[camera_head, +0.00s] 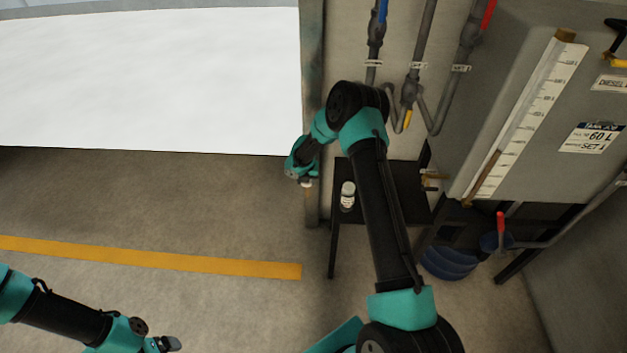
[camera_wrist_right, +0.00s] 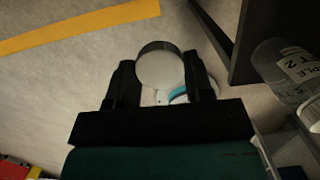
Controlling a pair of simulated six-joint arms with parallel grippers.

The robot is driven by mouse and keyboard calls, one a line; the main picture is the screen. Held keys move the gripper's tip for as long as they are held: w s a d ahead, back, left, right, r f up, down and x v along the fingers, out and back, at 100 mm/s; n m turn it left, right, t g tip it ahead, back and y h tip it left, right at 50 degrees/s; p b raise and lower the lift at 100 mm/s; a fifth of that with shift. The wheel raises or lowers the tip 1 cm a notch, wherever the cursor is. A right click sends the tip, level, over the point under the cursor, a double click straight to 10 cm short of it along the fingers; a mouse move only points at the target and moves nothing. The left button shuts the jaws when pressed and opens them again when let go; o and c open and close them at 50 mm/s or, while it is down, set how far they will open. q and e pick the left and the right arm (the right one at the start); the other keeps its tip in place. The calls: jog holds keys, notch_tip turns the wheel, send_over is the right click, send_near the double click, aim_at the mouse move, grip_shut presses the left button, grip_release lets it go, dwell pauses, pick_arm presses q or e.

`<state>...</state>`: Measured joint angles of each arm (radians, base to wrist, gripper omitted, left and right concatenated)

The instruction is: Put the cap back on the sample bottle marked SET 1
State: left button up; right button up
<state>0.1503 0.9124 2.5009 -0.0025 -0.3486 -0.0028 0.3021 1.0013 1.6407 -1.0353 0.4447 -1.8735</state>
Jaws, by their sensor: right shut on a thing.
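My right gripper (camera_head: 305,182) is left of the small dark table, in the air. In the right wrist view its fingers (camera_wrist_right: 162,82) are shut on a round pale cap (camera_wrist_right: 160,68) with a dark rim. A small sample bottle (camera_head: 347,196) with a white label stands upright on the table. A bottle marked SET 1 cannot be made out. My left gripper (camera_head: 166,344) is low at the left, and its jaws are too small to read.
The dark table (camera_head: 405,205) stands against the wall, below labelled pipes (camera_head: 410,85). A grey tank (camera_head: 535,110) with a level gauge is at the right, with a blue drum (camera_head: 450,262) below. Open floor with a yellow line (camera_head: 150,258) lies left.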

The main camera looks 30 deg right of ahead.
jog(key=shift+w+a, duration=0.2)
jog(key=shift+a, duration=0.05)
dwell(0.4)
jog(key=shift+a+m, duration=0.3)
jog(key=shift+a, duration=0.1)
jog(key=s+a+m+g, duration=0.1)
jog(key=s+a+m, duration=0.3)
jog(key=a+m, duration=1)
jog(key=s+a+r+m+g+y, duration=0.1)
jog(key=s+a+m+g, duration=0.1)
jog(key=a+m, duration=1.2)
jog(key=shift+s+a, duration=0.85)
jog(key=shift+a, duration=2.6)
